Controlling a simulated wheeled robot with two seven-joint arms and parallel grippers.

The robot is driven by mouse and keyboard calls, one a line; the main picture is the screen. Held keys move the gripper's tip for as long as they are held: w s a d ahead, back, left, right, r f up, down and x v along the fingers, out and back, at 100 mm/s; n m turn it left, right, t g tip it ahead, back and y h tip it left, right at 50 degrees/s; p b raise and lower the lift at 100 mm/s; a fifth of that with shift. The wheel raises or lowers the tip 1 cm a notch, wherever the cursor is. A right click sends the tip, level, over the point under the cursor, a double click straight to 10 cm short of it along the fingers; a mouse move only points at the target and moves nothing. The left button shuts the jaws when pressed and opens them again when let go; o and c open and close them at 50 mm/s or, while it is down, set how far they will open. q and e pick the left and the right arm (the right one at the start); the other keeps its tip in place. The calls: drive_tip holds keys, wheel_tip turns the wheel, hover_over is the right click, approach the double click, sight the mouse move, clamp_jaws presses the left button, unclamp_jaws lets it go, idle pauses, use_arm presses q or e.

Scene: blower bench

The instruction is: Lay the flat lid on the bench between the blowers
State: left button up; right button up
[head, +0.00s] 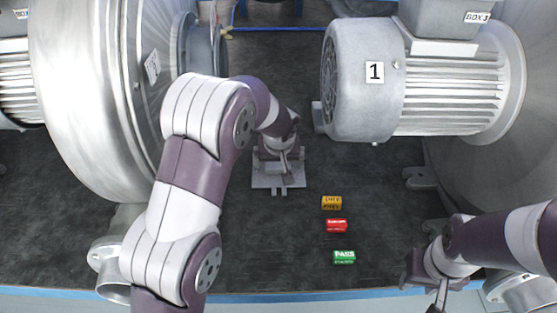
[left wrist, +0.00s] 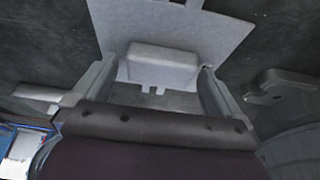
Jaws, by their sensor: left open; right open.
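The flat lid (head: 265,182) is a grey plate that appears to lie flat on the dark bench (head: 385,215), between the two blowers. My left gripper (head: 279,172) is over it, pointing down and partly hiding it. In the left wrist view the lid (left wrist: 215,32) has a raised grey block (left wrist: 160,62). The open fingers of my left gripper (left wrist: 157,70) stand on either side of this block; whether they touch it I cannot tell. My right gripper (head: 437,300) is open and empty at the lower right, partly cut off by the picture edge.
The left blower (head: 90,100) and the right blower motor marked 1 (head: 365,100) flank the lid. Orange (head: 331,203), red (head: 337,225) and green (head: 344,257) blocks lie in a column right of the lid. The blue bench edge (head: 330,295) runs along the front.

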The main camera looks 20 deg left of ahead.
use_arm(q)
drive_tip(key=p+v, duration=0.2)
drive_tip(key=v, duration=1)
drive_tip(key=s+a+f+m+g, duration=0.1)
drive_tip(key=s+f, duration=0.1)
drive_tip(key=s, duration=0.5)
drive_tip(key=s+a+f+m+g, duration=0.1)
drive_tip(key=s+f, duration=0.2)
drive_tip(key=s, duration=0.4)
drive_tip(key=s+a+f+m+h, duration=0.1)
drive_tip(key=s+f, duration=0.1)
drive_tip(key=s, duration=0.5)
drive_tip(key=shift+a+f+g, duration=0.35)
drive_tip(key=shift+g, duration=0.05)
drive_tip(key=shift+s+f, duration=0.15)
drive_tip(key=shift+s, duration=0.25)
drive_tip(key=shift+w, duration=0.15)
